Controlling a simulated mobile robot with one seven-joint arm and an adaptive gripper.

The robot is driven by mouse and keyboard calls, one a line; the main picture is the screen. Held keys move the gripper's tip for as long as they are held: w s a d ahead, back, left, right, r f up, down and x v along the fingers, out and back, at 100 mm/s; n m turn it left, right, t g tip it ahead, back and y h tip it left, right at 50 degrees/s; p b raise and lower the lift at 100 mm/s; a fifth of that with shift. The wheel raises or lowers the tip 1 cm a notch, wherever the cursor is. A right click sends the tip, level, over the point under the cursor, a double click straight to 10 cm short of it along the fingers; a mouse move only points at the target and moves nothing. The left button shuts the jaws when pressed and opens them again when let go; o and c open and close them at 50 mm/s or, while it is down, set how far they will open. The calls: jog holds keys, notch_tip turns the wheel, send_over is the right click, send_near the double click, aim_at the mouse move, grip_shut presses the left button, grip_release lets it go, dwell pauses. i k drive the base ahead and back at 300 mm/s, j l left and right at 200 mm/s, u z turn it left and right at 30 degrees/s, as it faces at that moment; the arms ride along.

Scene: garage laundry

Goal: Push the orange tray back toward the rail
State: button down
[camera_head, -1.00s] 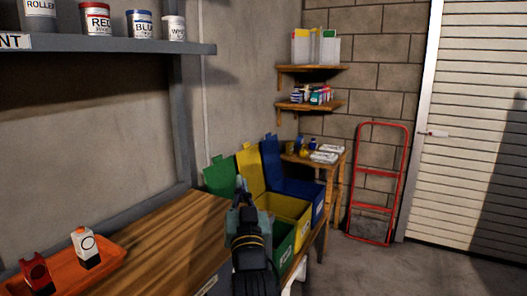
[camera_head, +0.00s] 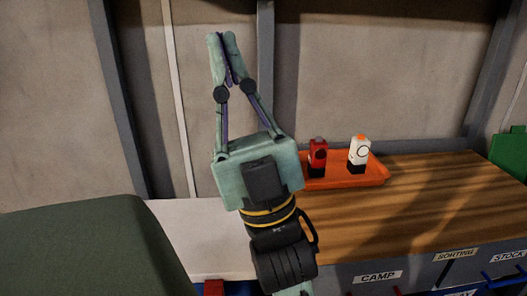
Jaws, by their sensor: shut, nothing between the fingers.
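The orange tray (camera_head: 374,180) lies on the wooden bench top, right of the picture's middle and close to the grey rail at the back. A red item with a dark base (camera_head: 317,158) and a white item with a dark base (camera_head: 358,155) stand upright on it. My gripper (camera_head: 222,36) points upward, left of the tray, shut and empty. My gripper's body hides the tray's left end. I cannot tell whether the tray touches the rail.
The wooden bench top (camera_head: 430,205) is clear to the right of the tray. Labelled grey drawer fronts (camera_head: 376,277) run below it. A green bin (camera_head: 509,152) stands at the far right. A dark green rounded shape (camera_head: 85,250) fills the lower left. A grey upright post (camera_head: 265,70) stands behind my gripper.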

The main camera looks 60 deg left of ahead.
aim_at(337, 176)
jog(key=u, duration=0.4)
jog(key=j+u, duration=0.15)
jog(key=u, duration=0.7)
jog(key=j+u, duration=0.15)
jog(key=u, duration=0.7)
jog(key=i+l, duration=0.15)
jog(key=i, duration=0.25)
